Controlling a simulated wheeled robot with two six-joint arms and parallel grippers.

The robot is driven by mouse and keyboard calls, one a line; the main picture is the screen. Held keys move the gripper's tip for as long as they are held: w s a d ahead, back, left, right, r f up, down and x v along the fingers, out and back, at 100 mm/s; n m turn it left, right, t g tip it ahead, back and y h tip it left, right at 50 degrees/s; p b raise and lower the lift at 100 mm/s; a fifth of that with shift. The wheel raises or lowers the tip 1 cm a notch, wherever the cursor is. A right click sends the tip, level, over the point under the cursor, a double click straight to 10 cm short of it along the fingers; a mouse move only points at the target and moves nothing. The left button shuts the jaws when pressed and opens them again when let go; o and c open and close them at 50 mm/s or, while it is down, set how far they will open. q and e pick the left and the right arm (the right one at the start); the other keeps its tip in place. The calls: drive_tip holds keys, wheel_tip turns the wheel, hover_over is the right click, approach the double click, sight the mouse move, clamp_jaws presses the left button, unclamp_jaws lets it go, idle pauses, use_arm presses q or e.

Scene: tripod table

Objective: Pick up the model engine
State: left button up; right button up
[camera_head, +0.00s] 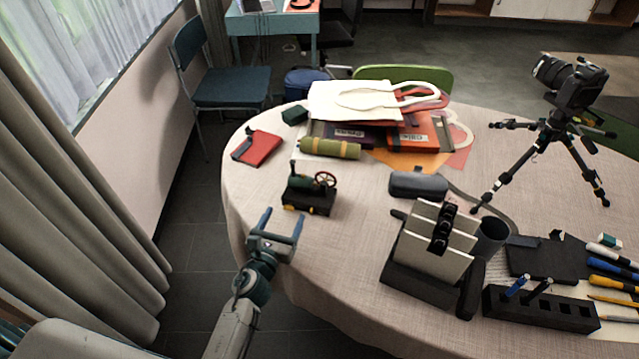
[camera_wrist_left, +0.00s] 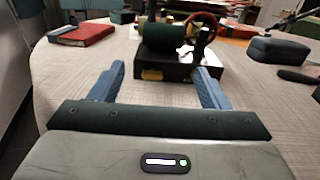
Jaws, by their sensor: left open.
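The model engine (camera_head: 309,192) stands upright on the table, a small dark machine with a green boiler, a red flywheel and a black base. It also shows in the left wrist view (camera_wrist_left: 170,62), straight ahead of the fingers. My left gripper (camera_head: 283,219) is open and empty, with blue fingers pointing toward the engine from its near side. In the left wrist view the fingers (camera_wrist_left: 160,80) are spread, and the right fingertip overlaps the engine's base in the picture. Whether it touches the base I cannot tell. My right gripper is not in view.
A red notebook (camera_head: 262,148) and a green roll (camera_head: 330,148) lie behind the engine. A dark case (camera_head: 418,185) lies to its right, and a black holder with cream boards (camera_head: 436,244) stands nearer right. A camera tripod (camera_head: 556,140) stands far right. Bare cloth (camera_head: 352,240) lies right of the gripper.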

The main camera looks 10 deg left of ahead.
sight(298, 187)
use_arm(q)
drive_tip(key=shift+w+d+r, duration=0.1)
drive_tip(key=shift+w+r, duration=0.15)
drive_tip(key=shift+w, duration=0.05)
drive_tip(key=w, duration=0.4)
drive_tip(key=shift+w+d+f, duration=0.1)
drive_tip(key=shift+w+f, duration=0.05)
drive_tip(key=shift+w, duration=0.15)
drive_tip(key=shift+w+d+r+p, duration=0.1)
drive_tip(key=shift+w+r+p, duration=0.2)
drive_tip(key=shift+w, duration=0.3)
drive_tip(key=w, duration=0.4)
drive_tip(key=shift+w+d, duration=0.15)
drive_tip(key=shift+d, duration=0.05)
drive_tip(key=shift+c, duration=0.2)
drive_tip(key=c, duration=1.5)
drive_tip(key=shift+r, duration=0.15)
